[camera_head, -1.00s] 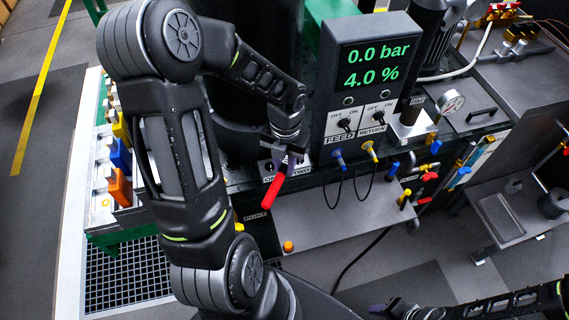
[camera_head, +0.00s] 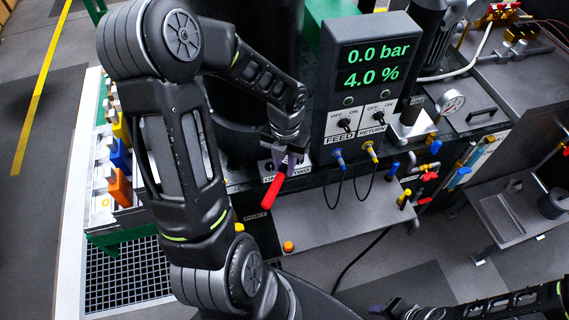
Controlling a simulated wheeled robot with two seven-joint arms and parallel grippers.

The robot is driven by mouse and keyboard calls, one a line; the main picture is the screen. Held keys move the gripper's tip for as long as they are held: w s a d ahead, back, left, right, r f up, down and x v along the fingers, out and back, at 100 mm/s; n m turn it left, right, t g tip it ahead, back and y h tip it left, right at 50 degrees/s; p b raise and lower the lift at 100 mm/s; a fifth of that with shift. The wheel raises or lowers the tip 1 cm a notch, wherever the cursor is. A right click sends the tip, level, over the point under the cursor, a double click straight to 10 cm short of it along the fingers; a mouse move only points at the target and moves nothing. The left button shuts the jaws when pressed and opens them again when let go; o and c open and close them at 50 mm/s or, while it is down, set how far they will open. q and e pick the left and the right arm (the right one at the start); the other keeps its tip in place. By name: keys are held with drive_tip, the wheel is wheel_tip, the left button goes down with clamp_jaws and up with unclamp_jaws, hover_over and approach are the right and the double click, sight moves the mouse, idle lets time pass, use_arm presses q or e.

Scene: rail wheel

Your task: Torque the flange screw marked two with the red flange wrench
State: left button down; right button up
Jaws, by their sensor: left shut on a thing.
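My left gripper (camera_head: 287,158) is shut on the red flange wrench (camera_head: 272,192), whose red handle sticks out down and to the left. The gripper is at the flange plate (camera_head: 301,171), by the label "TWO". The flange screw marked two is hidden behind the gripper and wrench, so I cannot tell whether the wrench sits on it. My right gripper (camera_head: 392,309) is at the bottom edge, low and away from the flange; its fingers are too small and dark to read.
A display panel (camera_head: 373,68) reads 0.0 bar and 4.0 %, with FEED and RETURN switches below. Blue and yellow plugs with hanging cables are just right of the wrench. A grey shelf (camera_head: 335,222) lies below. Colored blocks (camera_head: 119,187) stand at the left.

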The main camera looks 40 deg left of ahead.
use_arm(q)
drive_tip(key=shift+w+f+b, duration=0.15)
drive_tip(key=shift+b, duration=0.4)
drive_tip(key=d+n+b, duration=0.1)
drive_tip(key=b, duration=0.2)
drive_tip(key=w+d+n+b, duration=0.1)
drive_tip(key=n+b, duration=0.1)
drive_tip(key=b, duration=0.2)
drive_tip(key=d+r+n+b, duration=0.1)
drive_tip(key=b, duration=0.2)
drive_tip(key=shift+w+d+r, duration=0.1)
drive_tip(key=shift+w+d, duration=0.25)
drive_tip(key=shift+d, duration=0.05)
wheel_tip(320, 180, down, 5)
drive_tip(key=b, duration=0.2)
drive_tip(key=shift+b, duration=0.35)
drive_tip(key=shift+p, duration=0.55)
idle(0.9)
